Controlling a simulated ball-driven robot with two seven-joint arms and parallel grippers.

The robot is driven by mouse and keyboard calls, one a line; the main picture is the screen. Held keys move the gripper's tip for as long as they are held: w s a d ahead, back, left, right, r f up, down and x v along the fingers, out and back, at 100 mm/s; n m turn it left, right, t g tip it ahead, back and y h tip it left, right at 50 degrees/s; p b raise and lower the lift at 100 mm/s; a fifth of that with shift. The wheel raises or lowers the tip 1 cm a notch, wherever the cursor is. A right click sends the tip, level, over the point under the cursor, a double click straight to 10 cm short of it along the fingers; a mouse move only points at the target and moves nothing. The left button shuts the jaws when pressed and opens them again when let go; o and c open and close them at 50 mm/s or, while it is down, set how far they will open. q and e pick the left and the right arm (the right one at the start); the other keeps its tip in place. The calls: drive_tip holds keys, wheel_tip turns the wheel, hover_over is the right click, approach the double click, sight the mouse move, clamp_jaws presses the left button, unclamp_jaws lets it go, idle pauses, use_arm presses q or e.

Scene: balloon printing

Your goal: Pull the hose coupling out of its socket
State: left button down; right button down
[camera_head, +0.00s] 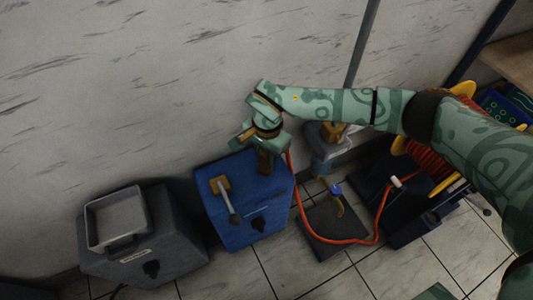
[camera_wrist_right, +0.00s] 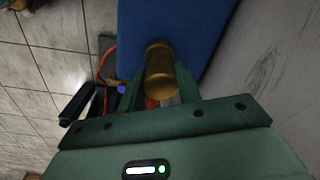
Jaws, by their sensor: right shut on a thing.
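The brass hose coupling (camera_wrist_right: 160,62) sits between the two green fingers of my right gripper (camera_wrist_right: 158,82) in the wrist view. In the head view my right gripper (camera_head: 262,140) is at the top rear of the blue box (camera_head: 240,215), shut on the coupling (camera_head: 268,162). The orange hose (camera_head: 300,200) runs down from beside the gripper. The coupling's far end is against or close to the blue box; the socket is hidden, so I cannot tell how deep it sits. My left gripper is not in view.
A lever (camera_head: 228,203) and a black knob (camera_head: 258,224) are on the blue box. A grey machine with a tray (camera_head: 118,217) stands left. The hose crosses a dark floor plate (camera_head: 325,232) to a reel (camera_head: 425,165) at right. The wall is close behind.

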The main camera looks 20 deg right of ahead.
sight(265, 152)
drive_tip(key=shift+r+p, duration=1.05)
drive_tip(key=shift+r, duration=0.7)
drive_tip(key=shift+f, duration=0.1)
